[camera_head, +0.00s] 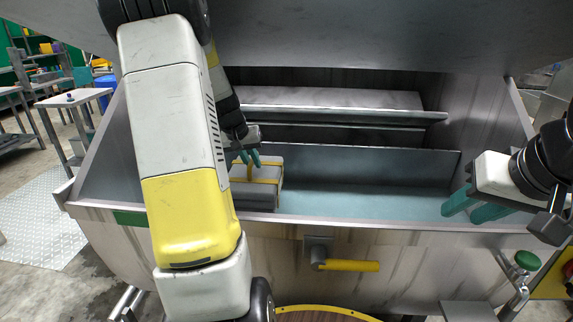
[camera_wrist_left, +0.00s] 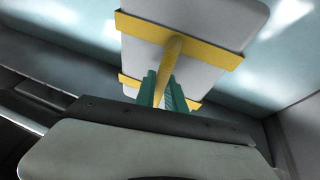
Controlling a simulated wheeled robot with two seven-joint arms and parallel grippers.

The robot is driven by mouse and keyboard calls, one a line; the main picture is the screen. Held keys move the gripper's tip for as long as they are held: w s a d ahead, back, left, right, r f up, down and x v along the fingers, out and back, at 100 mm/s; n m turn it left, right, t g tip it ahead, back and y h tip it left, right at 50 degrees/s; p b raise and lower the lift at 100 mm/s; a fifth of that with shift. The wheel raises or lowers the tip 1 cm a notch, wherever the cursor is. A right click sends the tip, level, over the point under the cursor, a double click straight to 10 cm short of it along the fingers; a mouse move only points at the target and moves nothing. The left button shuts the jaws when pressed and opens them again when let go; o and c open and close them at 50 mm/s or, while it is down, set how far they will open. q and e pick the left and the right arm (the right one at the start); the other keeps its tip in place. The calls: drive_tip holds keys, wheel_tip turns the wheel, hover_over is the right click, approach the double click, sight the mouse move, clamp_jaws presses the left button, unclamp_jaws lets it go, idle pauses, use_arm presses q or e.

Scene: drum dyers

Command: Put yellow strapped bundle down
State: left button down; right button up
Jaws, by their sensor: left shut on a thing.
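The yellow strapped bundle (camera_head: 262,183) is a grey block with yellow straps and a yellow handle. It is inside the metal trough, at the left, behind the front rim. My left gripper (camera_head: 249,158) is above it with teal fingers shut on its handle. In the left wrist view the bundle (camera_wrist_left: 195,52) lies beyond the fingers (camera_wrist_left: 166,92), which close around the yellow handle. I cannot tell whether the bundle touches the trough floor. My right gripper (camera_head: 474,204) has teal fingers spread apart, empty, over the trough's right end. My left arm hides part of the trough's left side.
The metal trough (camera_head: 400,232) has a raised front rim and a pale blue floor (camera_head: 370,203), clear right of the bundle. A ledge (camera_head: 340,114) runs along its back. A yellow-handled lever (camera_head: 348,266) sticks out in front. A small table (camera_head: 75,98) stands at the far left.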

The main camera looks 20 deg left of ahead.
sight(253, 179)
use_arm(q)
drive_tip(key=shift+w+f, duration=0.1)
drive_tip(key=shift+f, duration=3)
drive_tip(key=c, duration=1.8)
unclamp_jaws()
drive_tip(key=shift+f, duration=0.2)
drive_tip(key=shift+c, duration=0.2)
drive_tip(key=o, duration=0.4)
drive_tip(key=shift+o, duration=0.2)
drive_tip(key=shift+r, duration=0.1)
